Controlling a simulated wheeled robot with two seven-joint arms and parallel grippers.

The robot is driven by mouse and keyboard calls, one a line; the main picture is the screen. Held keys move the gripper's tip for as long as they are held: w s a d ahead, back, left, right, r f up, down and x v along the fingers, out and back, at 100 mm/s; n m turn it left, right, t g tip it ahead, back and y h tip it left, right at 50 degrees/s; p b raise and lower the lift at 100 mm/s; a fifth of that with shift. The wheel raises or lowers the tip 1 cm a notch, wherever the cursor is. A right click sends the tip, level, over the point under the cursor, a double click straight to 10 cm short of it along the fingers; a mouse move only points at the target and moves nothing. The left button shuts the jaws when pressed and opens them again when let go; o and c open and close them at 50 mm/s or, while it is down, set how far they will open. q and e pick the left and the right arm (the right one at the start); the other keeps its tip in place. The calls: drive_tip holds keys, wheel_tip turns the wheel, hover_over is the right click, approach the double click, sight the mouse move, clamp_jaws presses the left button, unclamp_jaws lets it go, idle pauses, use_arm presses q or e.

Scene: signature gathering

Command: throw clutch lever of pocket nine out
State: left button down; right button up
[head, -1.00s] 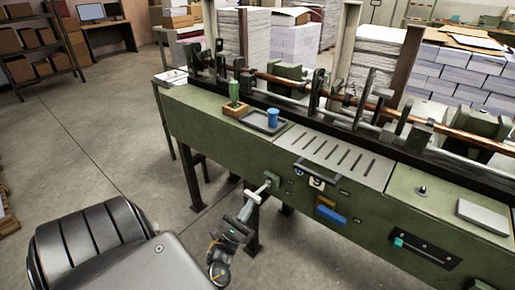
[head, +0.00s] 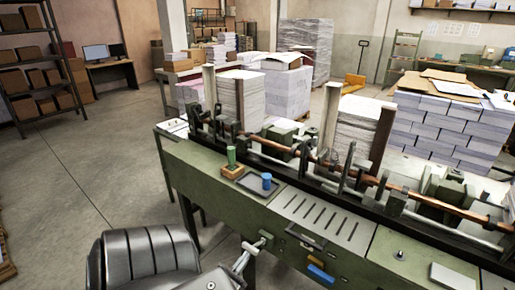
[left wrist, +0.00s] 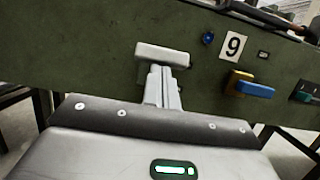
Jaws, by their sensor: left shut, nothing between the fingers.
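Left of the plate, a pale grey bar (left wrist: 162,53) stands out from the panel. I cannot tell which of these is the clutch lever. My left gripper (head: 250,252) is shut and empty, its fingers (left wrist: 167,80) pointing at the panel right by the grey bar. Whether they touch is unclear. My right gripper is not in view.
A round blue button (left wrist: 208,38) is left of the plate. Paper stacks (head: 287,85) stand behind. Floor at left (head: 90,180) is open.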

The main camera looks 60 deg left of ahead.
use_arm(q)
drive_tip(key=shift+w+a+r, duration=0.1)
drive_tip(key=shift+a+r, duration=0.05)
drive_tip(key=shift+r, duration=0.15)
drive_tip(key=s+d+f+b, duration=0.4)
drive_tip(key=s+f+b, duration=0.2)
drive_tip(key=s, duration=0.4)
drive_tip(key=shift+s+f, duration=0.35)
drive_tip(key=shift+f, duration=0.4)
